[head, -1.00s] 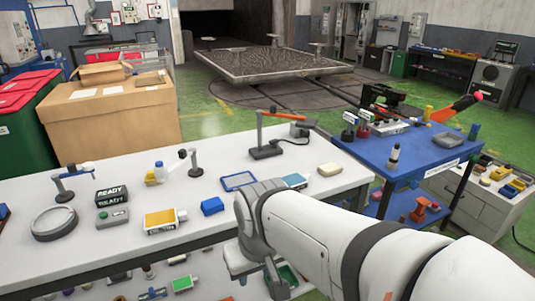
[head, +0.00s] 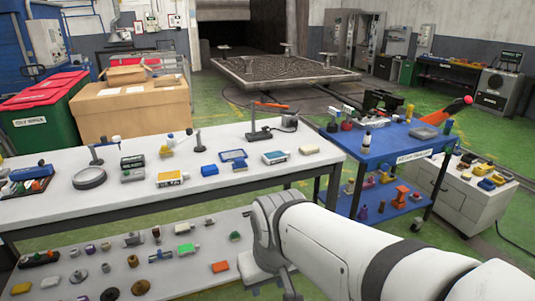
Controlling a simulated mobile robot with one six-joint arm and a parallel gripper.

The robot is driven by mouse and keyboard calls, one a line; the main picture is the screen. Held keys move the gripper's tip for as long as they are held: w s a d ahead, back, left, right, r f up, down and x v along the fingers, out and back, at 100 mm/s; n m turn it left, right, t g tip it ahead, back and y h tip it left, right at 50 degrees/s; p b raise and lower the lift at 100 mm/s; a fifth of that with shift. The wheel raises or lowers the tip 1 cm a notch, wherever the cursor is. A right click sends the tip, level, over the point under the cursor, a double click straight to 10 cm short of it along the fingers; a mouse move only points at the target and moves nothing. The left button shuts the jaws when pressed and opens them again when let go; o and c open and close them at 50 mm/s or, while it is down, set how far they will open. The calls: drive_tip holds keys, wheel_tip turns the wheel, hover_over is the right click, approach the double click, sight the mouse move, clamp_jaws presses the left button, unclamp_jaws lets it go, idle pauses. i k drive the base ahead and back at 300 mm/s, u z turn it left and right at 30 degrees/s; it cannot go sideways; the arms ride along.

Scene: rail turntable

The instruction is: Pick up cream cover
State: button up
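A small cream block (head: 309,149), which looks like the cream cover, lies flat near the right end of the white table top (head: 240,184). It is just right of a blue-and-white box (head: 275,157), with a small gap between them. Nothing touches or covers it. My arm reaches in from the lower right, in front of the table. Its links run out of the bottom of the picture, and my gripper does not show.
A blue trolley (head: 385,147) loaded with tools stands right of the table, with a narrow floor gap between. A lower shelf (head: 205,255) holds several small parts. A lamp-like stand (head: 256,133) rises behind the cream block. A cardboard box (head: 130,110) stands behind the table.

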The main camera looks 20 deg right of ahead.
sight(310, 149)
drive_tip(key=z, duration=1.2)
drive_tip(key=i, duration=2.05)
drive_tip(key=u, duration=0.85)
drive_tip(key=i, duration=0.35)
drive_tip(key=u, duration=0.3)
